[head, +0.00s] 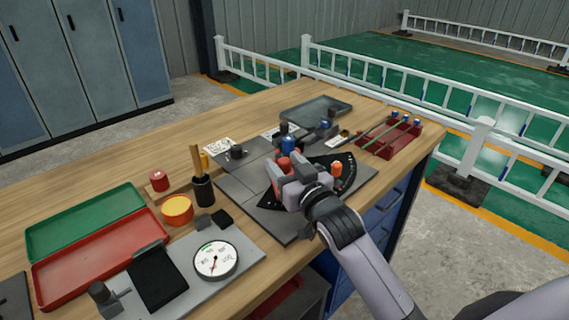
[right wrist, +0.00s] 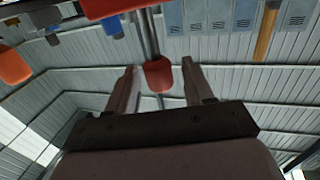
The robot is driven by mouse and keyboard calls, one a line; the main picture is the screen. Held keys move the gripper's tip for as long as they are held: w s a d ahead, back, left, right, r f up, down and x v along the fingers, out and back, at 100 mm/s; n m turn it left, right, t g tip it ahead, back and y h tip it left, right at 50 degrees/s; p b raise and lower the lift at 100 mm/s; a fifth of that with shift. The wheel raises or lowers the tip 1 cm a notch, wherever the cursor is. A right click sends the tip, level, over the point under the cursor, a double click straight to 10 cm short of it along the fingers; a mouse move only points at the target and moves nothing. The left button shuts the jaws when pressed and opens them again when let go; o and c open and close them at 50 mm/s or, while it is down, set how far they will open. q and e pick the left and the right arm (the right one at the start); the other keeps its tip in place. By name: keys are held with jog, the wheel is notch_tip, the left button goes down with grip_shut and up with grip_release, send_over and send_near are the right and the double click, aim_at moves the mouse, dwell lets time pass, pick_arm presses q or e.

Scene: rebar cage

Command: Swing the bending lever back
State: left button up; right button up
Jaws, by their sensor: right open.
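The bender is a black fan-shaped plate with a marked arc (head: 347,162) on a dark grey base (head: 283,226), on the workbench. A red knob (head: 284,163), seemingly the bending lever's grip, shows just behind my right gripper (head: 283,175). The lever's arm is mostly hidden by that gripper. In the right wrist view a red knob (right wrist: 158,74) appears between the two spread fingers (right wrist: 159,68), with gaps on both sides. My right gripper is open; I cannot tell how deep the knob sits. My left gripper is not in view.
An orange knob (head: 337,169) stands right of the gripper and a blue post (head: 288,144) behind it. A black cup with a wooden handle (head: 202,188) stands left. A dial gauge (head: 215,260), red tray (head: 95,262) and green tray (head: 85,222) lie nearer left. A red rod rack (head: 390,137) is at back right.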

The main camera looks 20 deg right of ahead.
jog(key=s, duration=0.6)
jog(key=shift+s+d, duration=0.2)
jog(key=shift+s, duration=0.05)
